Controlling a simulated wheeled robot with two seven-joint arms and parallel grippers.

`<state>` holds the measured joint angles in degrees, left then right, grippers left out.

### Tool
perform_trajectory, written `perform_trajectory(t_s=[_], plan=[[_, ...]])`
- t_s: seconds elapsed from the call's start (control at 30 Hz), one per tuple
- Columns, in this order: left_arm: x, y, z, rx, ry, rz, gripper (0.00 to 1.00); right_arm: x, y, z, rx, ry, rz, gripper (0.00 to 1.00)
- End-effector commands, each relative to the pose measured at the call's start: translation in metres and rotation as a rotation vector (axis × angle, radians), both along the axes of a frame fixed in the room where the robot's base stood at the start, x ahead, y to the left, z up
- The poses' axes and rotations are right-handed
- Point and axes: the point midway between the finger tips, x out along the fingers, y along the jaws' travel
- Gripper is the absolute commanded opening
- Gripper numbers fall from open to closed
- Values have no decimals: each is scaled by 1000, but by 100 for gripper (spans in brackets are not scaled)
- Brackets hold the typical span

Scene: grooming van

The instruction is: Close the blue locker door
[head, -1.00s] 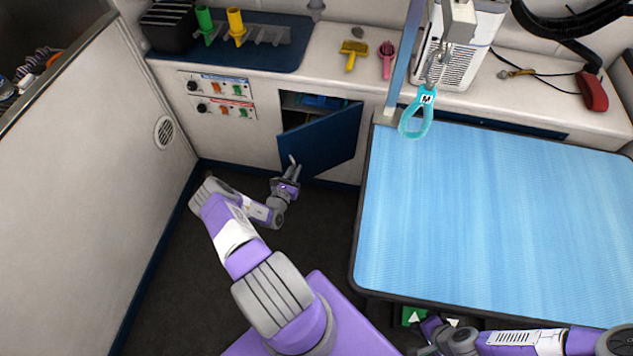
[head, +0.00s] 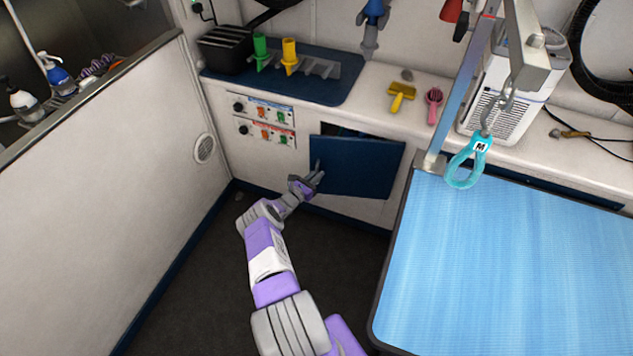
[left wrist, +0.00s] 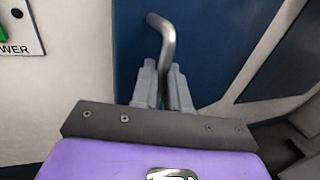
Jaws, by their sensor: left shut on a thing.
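The blue locker door (head: 358,168) stands slightly ajar in the white cabinet front, with a dark gap along its top edge in the head view. The left wrist view shows its blue face (left wrist: 215,50) close up, with a bent metal handle (left wrist: 162,38). My left gripper (head: 316,178) is at the left part of the door. In the left wrist view my left gripper's fingers (left wrist: 162,85) are shut on the handle. The locker's inside is mostly hidden behind the door. My right gripper is out of the head view.
A table with a light blue mat (head: 530,270) stands to the right of the door, its dark edge near the locker. A white partition wall (head: 90,210) runs along the left. Dark floor (head: 210,290) is free between them. Control panels (head: 264,120) sit left of the door.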

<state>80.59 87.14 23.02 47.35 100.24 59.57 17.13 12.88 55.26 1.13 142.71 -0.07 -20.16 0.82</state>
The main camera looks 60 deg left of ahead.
Motion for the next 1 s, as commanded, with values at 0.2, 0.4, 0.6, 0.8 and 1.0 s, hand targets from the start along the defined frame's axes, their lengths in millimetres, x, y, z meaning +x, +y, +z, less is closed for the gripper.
perform_trajectory(t_s=[0.2,0.4,0.6,0.8,1.0], plan=[[10,-1,-2,-7,-4,-15,0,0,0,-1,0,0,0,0],[10,-1,-2,-9,-4,-15,0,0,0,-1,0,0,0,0],[10,-1,-2,-10,-5,-16,0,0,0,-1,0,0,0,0],[10,-1,-2,-9,-3,-15,30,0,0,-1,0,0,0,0],[9,1,-2,-7,-1,-12,30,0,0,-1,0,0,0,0]])
